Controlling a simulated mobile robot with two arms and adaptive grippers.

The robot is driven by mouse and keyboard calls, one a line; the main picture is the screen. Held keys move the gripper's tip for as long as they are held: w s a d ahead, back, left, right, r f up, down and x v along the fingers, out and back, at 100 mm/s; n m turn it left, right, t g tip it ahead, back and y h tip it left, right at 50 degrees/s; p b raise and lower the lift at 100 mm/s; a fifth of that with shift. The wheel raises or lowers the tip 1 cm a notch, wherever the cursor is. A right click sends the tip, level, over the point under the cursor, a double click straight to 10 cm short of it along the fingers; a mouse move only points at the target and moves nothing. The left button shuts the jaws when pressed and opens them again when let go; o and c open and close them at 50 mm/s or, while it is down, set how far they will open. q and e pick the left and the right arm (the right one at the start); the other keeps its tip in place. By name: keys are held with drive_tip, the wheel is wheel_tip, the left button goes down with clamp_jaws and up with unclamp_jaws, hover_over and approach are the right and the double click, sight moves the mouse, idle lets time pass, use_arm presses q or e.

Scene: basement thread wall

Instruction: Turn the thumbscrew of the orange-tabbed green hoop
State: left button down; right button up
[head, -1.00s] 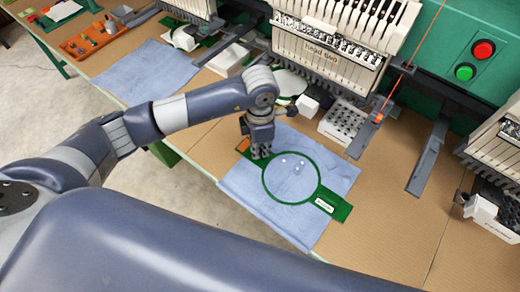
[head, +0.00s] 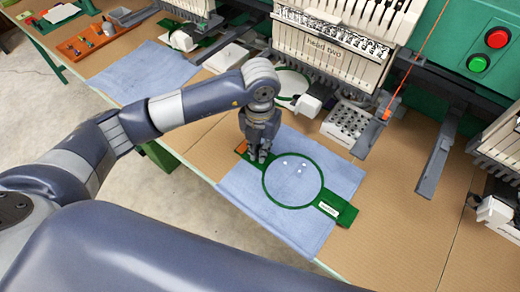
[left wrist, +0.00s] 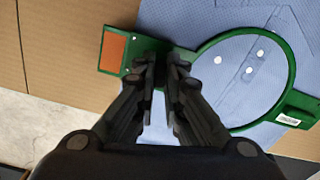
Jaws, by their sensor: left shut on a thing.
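The green hoop (head: 321,187) lies on a blue cloth (head: 340,175) on the tan table, with a white-labelled bracket at its right end. Its orange tab (head: 240,146) is at the left end, and the tab also shows in the left wrist view (left wrist: 114,52). My left gripper (head: 259,158) points down at the hoop between the tab and the ring. In the left wrist view its fingers (left wrist: 161,62) are close together over the hoop's edge. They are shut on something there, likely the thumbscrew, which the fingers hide. My right gripper is not in view.
An embroidery machine head (head: 325,60) stands behind the hoop. A white perforated block (head: 348,124) and grey machine arms (head: 437,160) are at the back right. A second blue cloth (head: 145,72) and an orange tray (head: 88,40) lie at the far left. Bare table lies right of the hoop.

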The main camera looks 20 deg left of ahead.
use_arm(q)
drive_tip(key=n, duration=0.4)
drive_tip(key=shift+n+b, duration=0.3)
drive_tip(key=shift+b, duration=0.05)
drive_tip(key=n, duration=0.4)
drive_tip(key=shift+n, duration=0.3)
drive_tip(key=c, duration=1.7)
unclamp_jaws()
drive_tip(key=shift+r, duration=0.15)
wheel_tip(320, 180, up, 12)
drive_tip(key=shift+f, duration=0.15)
